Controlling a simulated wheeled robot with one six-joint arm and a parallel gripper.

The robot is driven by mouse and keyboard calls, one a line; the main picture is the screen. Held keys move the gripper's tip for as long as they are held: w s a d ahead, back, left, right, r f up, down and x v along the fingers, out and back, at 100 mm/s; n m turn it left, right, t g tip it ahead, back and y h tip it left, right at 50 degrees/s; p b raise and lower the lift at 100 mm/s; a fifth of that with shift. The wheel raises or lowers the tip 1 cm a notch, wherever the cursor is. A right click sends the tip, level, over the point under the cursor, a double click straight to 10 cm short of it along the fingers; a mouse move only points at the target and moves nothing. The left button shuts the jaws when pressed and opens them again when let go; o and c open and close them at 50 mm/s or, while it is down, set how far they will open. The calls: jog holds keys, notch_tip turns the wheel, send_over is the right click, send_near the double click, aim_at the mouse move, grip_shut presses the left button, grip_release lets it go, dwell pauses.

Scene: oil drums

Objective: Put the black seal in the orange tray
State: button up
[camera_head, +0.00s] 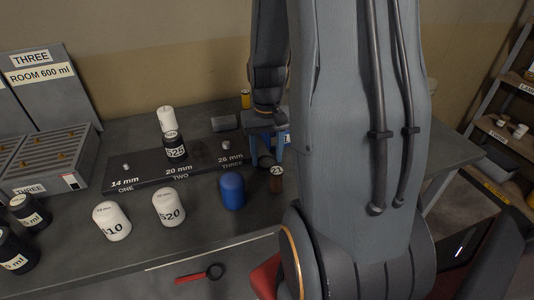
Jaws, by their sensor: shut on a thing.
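My gripper (266,158) points down at the right end of the dark stepped rack, beside my large grey arm. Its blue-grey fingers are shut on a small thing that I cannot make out. I cannot pick out the black seal for sure. No orange tray shows clearly; my arm hides much of the right side of the bench.
The dark rack (146,180) carries a black-and-white bottle (175,147). White bottles (112,222) (169,208) and a blue one (232,191) stand before it. A red-handled black ring (213,272) lies in front. A shelf (500,135) stands right.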

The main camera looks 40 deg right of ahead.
jog(key=shift+f, duration=0.15)
jog(key=o, duration=1)
